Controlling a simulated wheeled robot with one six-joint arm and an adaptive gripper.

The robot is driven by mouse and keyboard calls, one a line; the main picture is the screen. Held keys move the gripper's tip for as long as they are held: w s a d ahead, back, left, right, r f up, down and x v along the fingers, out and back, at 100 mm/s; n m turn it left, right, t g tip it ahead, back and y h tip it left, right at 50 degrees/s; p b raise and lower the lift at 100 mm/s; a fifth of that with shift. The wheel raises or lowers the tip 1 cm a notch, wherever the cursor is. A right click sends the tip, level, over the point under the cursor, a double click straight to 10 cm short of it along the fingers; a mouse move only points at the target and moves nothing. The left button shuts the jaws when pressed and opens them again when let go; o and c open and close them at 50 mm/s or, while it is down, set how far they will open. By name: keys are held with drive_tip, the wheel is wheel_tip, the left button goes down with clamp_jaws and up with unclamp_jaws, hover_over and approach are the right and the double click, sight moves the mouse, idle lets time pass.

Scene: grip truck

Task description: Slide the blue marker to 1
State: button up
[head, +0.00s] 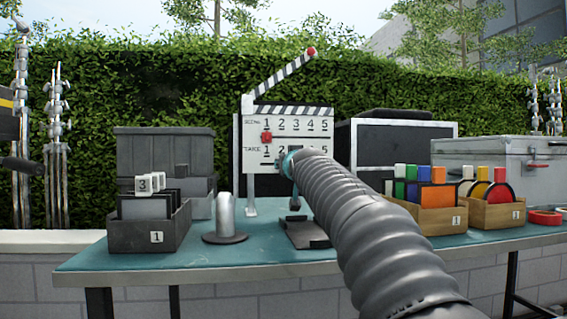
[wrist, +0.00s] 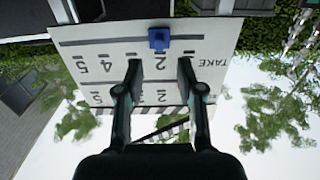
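The slate board (head: 257,157) stands upright on the table, with a SCENE row above a TAKE row, each numbered 1 to 5. In the wrist view it appears upside down. The blue marker (wrist: 159,39) sits on the TAKE track, in line with the 2. My gripper (wrist: 160,66) is open and empty in front of the board. Its fingers straddle the TAKE 2 and cover the 1 and 3 beside it. The marker lies just past the fingertips in the picture, in line with the gap. In the head view my arm covers part of the TAKE row, and the marker cannot be made out.
A red marker (head: 266,138) sits at 1 on the SCENE track. A striped clapper stick (head: 284,77) is raised above the board. A grey card box (head: 149,229) and a metal post (head: 225,220) stand left. Wooden filter boxes (head: 428,221) stand right. The front left table edge is clear.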

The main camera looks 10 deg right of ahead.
drive_tip(key=w+p, duration=0.1)
drive_tip(key=w, duration=0.5)
drive_tip(key=shift+w, duration=0.2)
clamp_jaws()
